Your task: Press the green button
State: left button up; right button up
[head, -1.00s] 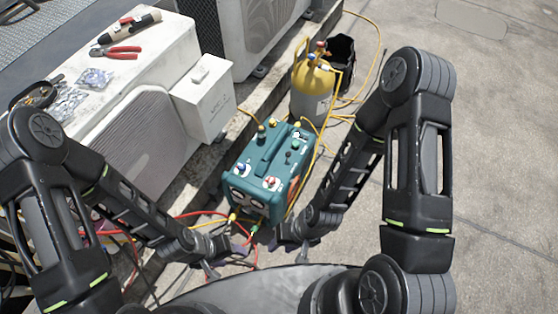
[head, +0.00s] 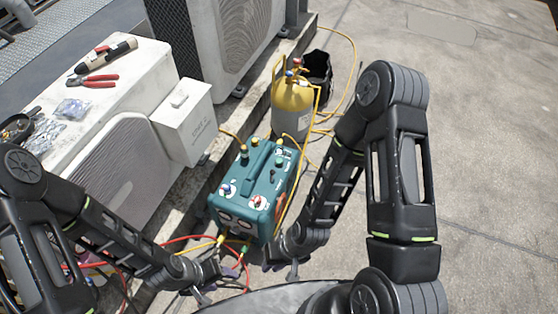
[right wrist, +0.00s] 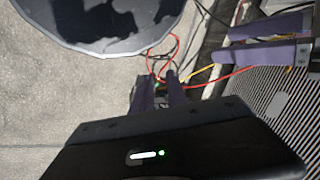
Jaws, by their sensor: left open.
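A teal machine (head: 262,190) with a carry handle stands on the concrete near the middle of the head view. Its top carries yellow and green knobs, and its near end has a blue knob (head: 228,190), a red knob (head: 257,202) and gauges. A small green knob (head: 279,162) shows on top; I cannot tell whether it is the green button. My left gripper (head: 205,290) is low, in front and left of the machine; its parted purple fingers show in the right wrist view (right wrist: 265,41). My right gripper (head: 291,272) is just in front of the machine, its fingers apart (right wrist: 158,90).
White condenser units (head: 110,150) stand on the left, one with pliers (head: 100,79) on top. A yellow-topped cylinder (head: 293,95) and a black bucket (head: 318,68) stand behind the machine. Red and yellow hoses (head: 180,240) lie around its near end. Open concrete is on the right.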

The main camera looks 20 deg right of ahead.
grip_shut()
dwell(1.3)
